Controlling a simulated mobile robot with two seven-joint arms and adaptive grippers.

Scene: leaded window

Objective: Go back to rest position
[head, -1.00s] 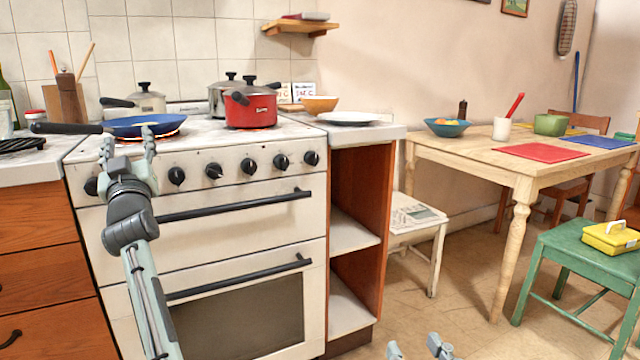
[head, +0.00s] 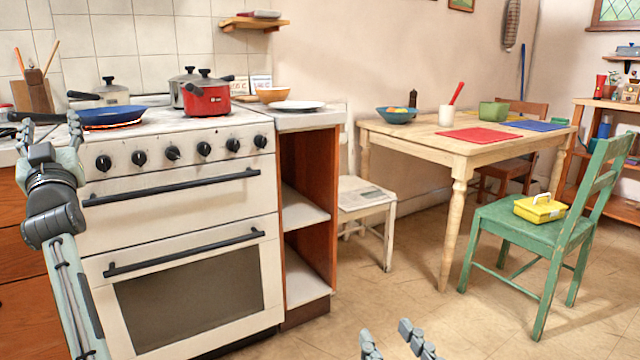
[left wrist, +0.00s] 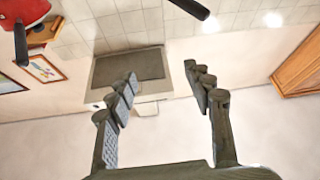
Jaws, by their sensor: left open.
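My left gripper (head: 50,135) is raised in front of the left side of the stove (head: 180,180), with its fingers pointing up. It is open and empty; in the left wrist view its fingers (left wrist: 160,95) stand apart with nothing between them. My right gripper (head: 392,342) shows only at the bottom edge of the head view, where two fingertips stand apart above the floor. Nothing shows between them, and the rest of my right arm is out of view.
A blue pan (head: 110,116) on the stove is close behind my left gripper. A red pot (head: 207,98) stands further right. A wooden table (head: 440,140), a white chair (head: 365,197) and a green chair (head: 540,232) stand to the right. The floor (head: 420,285) before them is clear.

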